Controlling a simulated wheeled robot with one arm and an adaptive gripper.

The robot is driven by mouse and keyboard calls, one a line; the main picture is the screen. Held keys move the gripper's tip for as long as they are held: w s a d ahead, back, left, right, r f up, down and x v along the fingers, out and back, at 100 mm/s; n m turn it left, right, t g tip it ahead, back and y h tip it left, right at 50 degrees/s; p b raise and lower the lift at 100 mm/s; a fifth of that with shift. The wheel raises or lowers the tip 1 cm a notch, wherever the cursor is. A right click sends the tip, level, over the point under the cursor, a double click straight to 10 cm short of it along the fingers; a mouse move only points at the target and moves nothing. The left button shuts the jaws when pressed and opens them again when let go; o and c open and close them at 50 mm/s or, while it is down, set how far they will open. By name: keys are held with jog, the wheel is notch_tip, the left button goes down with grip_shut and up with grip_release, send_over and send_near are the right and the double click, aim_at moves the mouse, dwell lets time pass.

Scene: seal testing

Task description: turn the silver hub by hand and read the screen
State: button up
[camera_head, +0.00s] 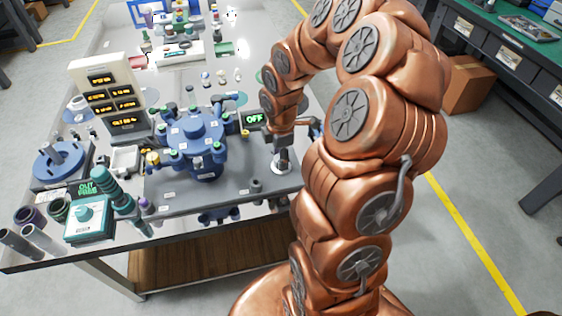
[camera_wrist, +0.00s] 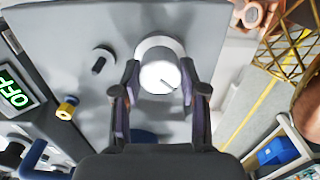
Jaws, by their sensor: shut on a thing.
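The silver hub (camera_head: 282,166) stands at the right end of the grey plate, under my gripper (camera_head: 283,146). In the wrist view the hub (camera_wrist: 159,65) is a round, pale metal knob with a small dark line on its face. My gripper (camera_wrist: 160,80) is shut on the hub, with one finger on each side of it. A small screen (camera_head: 254,118) behind the hub reads OFF in green. My arm hides the area right of the hub.
A blue multi-armed fixture (camera_head: 196,133) stands left of the hub on the grey plate (camera_head: 232,192). A dark peg (camera_wrist: 101,62) and a brass fitting (camera_wrist: 67,108) are close to my gripper. A display tower (camera_head: 108,92) and a teal box (camera_head: 88,219) stand farther left.

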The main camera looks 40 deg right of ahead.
jog(key=m+b, duration=0.2)
jog(key=m, duration=0.1)
jog(key=shift+f+m+b, duration=0.25)
jog(key=shift+m+b, duration=0.15)
jog(key=m+b, duration=0.2)
jog(key=m, duration=0.1)
jog(key=shift+m, duration=0.3)
jog(key=m+b, duration=0.2)
jog(key=m, duration=0.1)
jog(key=shift+m, duration=0.3)
jog(key=shift+r+m+b, duration=0.2)
jog(key=shift+m+b, duration=0.75)
jog(key=shift+m, duration=0.85)
jog(key=o, duration=1.1)
jog(key=shift+o, duration=0.2)
